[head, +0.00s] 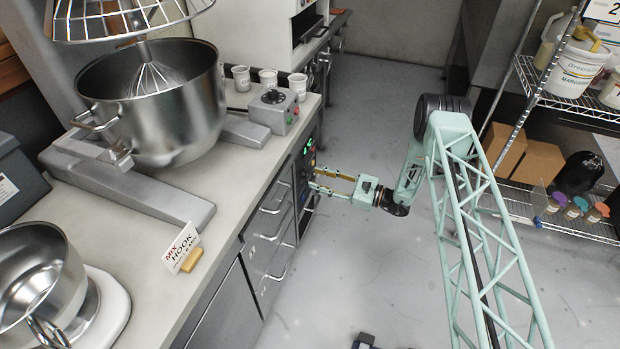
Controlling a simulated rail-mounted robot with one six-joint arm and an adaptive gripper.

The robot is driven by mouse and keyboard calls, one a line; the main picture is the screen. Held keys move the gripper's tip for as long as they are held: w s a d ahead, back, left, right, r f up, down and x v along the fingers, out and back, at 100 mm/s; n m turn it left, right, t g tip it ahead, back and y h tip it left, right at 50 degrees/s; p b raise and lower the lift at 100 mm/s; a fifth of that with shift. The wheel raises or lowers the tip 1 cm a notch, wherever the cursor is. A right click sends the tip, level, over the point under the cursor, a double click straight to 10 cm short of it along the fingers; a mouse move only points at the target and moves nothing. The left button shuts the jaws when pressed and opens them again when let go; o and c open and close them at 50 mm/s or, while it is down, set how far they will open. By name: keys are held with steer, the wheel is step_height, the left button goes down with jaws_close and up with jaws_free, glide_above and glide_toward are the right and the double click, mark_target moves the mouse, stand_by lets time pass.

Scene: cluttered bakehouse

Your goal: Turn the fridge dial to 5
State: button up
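My gripper (315,179) reaches in from the right, below the counter edge. Its two thin fingers are apart, with a clear gap between them, and point left at a dark control panel (307,160) on the front of the under-counter unit. The panel shows small green and red lights. The fingertips are close to the panel's lower part; I cannot tell whether they touch it. The fridge dial and its numbers cannot be made out at this size.
A grey box (285,117) with a black knob stands on the counter, near several cups. A big mixer bowl (160,105) and a "MIX HOOK" card (181,247) are also there. Drawer handles (272,235) stick out below. A wire shelf (572,105) stands right; the floor (370,120) between is clear.

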mark_target(304, 174)
steer(key=shift+x, duration=1.9)
steer(key=shift+c, duration=0.5)
steer(key=c, duration=0.7)
